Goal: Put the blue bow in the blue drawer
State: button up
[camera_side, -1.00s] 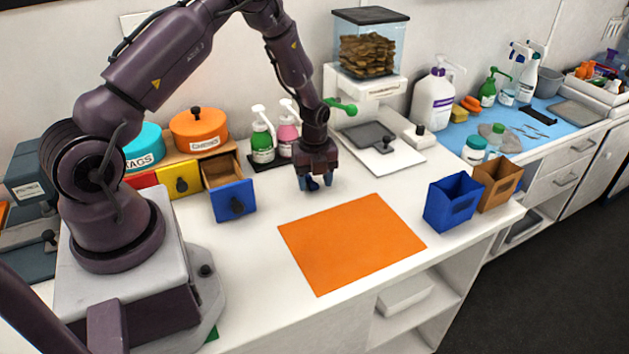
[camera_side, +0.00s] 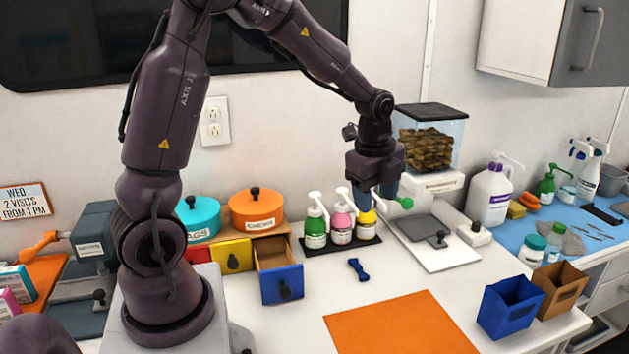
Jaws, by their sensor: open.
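The blue bow (camera_side: 358,269) lies on the white counter, in front of the pump bottles and to the right of the drawers. The blue drawer (camera_side: 282,285) is pulled out of a small wooden drawer unit, and its inside shows open and looks empty. My gripper (camera_side: 377,203) is open and empty, raised well above the counter, up and slightly right of the bow. Its fingers point down in front of the yellow pump bottle.
Several pump bottles (camera_side: 341,228) stand on a black tray behind the bow. An orange mat (camera_side: 400,325) lies in front. A white scale (camera_side: 437,243) is to the right. A blue bin (camera_side: 510,306) and a brown bin (camera_side: 558,290) stand at the right edge. Counter around the bow is clear.

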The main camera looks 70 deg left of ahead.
jog(key=s+d+r+n+t, duration=0.2)
jog(key=s+d+r+n, duration=0.4)
jog(key=r, duration=0.3)
jog(key=shift+s+n, duration=0.5)
jog(key=shift+s, duration=0.25)
jog(key=shift+o, duration=0.5)
jog(key=s+d+r+n+t, duration=0.2)
jog(key=s+d+n, duration=0.2)
jog(key=s+n, duration=0.3)
jog(key=shift+s+d+r+n+h, duration=0.15)
jog(key=shift+s+r+n+h, duration=0.2)
jog(key=shift+s, duration=0.85)
